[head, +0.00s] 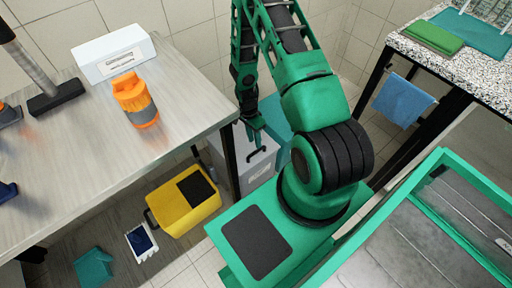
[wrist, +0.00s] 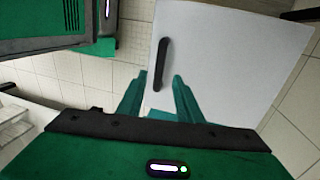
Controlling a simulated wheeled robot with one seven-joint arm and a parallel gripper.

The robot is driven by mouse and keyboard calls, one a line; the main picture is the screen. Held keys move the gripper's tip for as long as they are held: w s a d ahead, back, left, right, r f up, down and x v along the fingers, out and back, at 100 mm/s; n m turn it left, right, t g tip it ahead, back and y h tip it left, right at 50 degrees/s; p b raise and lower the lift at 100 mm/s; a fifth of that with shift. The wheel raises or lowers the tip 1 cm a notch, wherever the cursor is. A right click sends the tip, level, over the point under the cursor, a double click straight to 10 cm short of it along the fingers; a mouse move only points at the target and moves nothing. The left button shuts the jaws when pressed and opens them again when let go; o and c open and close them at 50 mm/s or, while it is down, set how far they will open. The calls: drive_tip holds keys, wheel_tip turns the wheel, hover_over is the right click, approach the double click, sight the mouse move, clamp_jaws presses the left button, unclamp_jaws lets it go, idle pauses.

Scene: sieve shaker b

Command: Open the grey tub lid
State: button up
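The grey tub (head: 258,180) stands on the floor beside the table leg, with a light grey lid on top that looks shut. The lid (wrist: 225,60) fills much of the wrist view, with a black bar handle (wrist: 162,58) on it; the handle also shows in the head view (head: 257,154). My gripper (wrist: 158,76) is open and empty, its two green fingers pointing at the lid. In the wrist view the handle's near end appears between the fingertips. In the head view my gripper (head: 257,143) is just above the handle. I cannot tell whether they touch.
A yellow box (head: 176,212) with a black patch stands left of the tub. The table (head: 185,100) with an orange container (head: 135,98) and a white box (head: 112,54) is close on the left. A speckled counter (head: 420,55) is at right.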

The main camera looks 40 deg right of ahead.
drive_tip(key=shift+s+f, duration=0.2)
drive_tip(key=shift+f, duration=0.7)
drive_tip(key=shift+s+f, duration=0.15)
drive_tip(key=shift+f, duration=0.7)
drive_tip(key=shift+s+f, duration=0.2)
drive_tip(key=shift+f, duration=0.7)
